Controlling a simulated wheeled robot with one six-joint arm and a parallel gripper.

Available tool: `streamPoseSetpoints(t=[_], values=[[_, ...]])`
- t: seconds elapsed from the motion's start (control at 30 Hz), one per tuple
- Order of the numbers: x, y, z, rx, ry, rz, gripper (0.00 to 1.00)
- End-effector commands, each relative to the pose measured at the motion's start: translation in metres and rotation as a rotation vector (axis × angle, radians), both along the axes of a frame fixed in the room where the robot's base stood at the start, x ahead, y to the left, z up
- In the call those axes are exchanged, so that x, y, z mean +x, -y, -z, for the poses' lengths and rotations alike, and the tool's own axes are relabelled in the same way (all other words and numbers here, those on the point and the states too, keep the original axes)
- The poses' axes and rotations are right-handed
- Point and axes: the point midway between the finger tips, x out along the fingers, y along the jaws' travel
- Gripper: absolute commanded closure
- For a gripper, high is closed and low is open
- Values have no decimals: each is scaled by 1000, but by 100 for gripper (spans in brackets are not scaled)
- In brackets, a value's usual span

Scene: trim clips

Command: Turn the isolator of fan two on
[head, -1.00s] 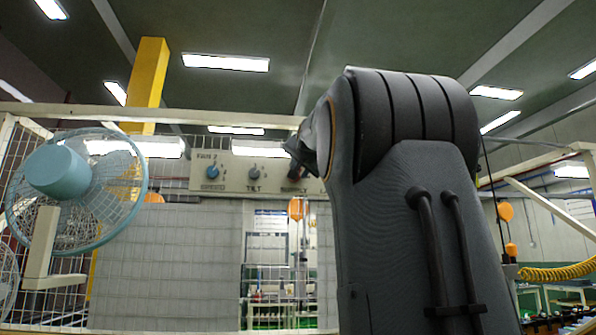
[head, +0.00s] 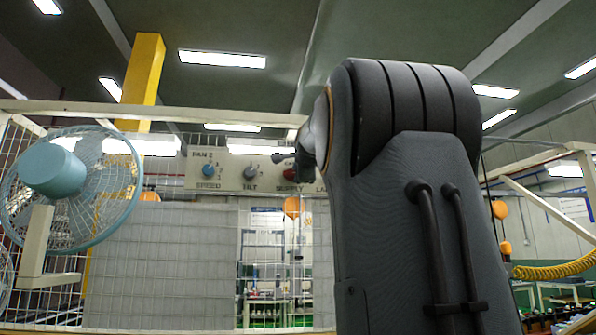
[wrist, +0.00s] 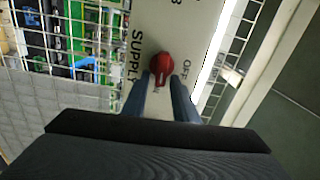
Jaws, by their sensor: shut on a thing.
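The red SUPPLY knob (head: 289,174) is partly behind my gripper (head: 280,157). In the wrist view, the red knob (wrist: 161,66) sits between the fingertips of my gripper (wrist: 166,80), which is shut on it. An OFF mark shows to the knob's right. Another mark, apparently ON, is partly hidden below it by the knob and fingers. The knob's narrow end points down, toward that lower mark.
A blue SPEED knob (head: 208,170) and a grey TILT knob (head: 250,171) are left of the red one. A blue caged fan (head: 85,190) stands at the left. A cream rail (head: 230,115) runs above the panel. My arm hides the panel's right part.

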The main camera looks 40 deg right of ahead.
Motion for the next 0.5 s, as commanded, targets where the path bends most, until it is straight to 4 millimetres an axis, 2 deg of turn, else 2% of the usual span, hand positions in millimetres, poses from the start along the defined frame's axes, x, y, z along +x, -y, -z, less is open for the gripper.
streamPoseSetpoints(t=[0.5], values=[[1, -1, 3, 68, 38, -2, 96]])
